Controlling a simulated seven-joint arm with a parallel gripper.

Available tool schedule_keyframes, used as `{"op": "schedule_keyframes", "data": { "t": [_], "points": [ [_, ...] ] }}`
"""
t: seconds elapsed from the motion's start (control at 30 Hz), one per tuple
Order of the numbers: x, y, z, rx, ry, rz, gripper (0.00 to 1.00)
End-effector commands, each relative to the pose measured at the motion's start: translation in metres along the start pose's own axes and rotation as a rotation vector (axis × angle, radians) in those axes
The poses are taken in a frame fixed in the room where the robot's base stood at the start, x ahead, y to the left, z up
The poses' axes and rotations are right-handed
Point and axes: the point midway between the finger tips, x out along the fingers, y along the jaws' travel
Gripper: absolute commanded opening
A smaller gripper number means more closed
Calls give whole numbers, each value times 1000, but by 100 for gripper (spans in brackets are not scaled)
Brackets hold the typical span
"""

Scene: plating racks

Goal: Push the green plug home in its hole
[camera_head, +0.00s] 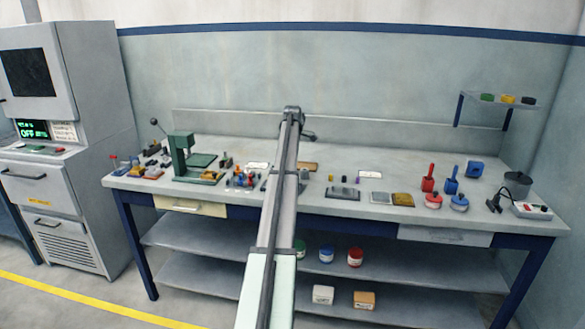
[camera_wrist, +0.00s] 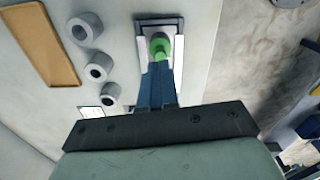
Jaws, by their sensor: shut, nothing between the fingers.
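The green plug (camera_wrist: 160,46) shows in the wrist view as a rounded green piece at the dark end of a pale, metal-edged block (camera_wrist: 178,50). The hole itself is hidden beneath it, and I cannot tell how deep the plug sits. My gripper (camera_wrist: 158,66) has its blue fingers together with nothing between them. The fingertips are right beside the plug in the picture; I cannot tell whether they touch it. In the head view my arm covers this part of the bench, and I cannot make out the plug or the gripper.
In the wrist view, several grey rings (camera_wrist: 99,66) and a tan tray (camera_wrist: 40,40) lie left of the block. In the head view, a green press (camera_head: 185,155) stands on the bench to the left. Red and blue tools (camera_head: 428,178) stand at the right.

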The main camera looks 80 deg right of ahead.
Motion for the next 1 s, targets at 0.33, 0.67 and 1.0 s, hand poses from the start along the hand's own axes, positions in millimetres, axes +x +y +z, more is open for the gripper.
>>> {"op": "schedule_keyframes", "data": {
  "t": [0.33,0.67,1.0],
  "points": [
    [-35,1,0,0,0,2,0],
    [-99,2,0,0,0,2,0],
    [-133,0,0,0,0,1,0]
  ]
}}
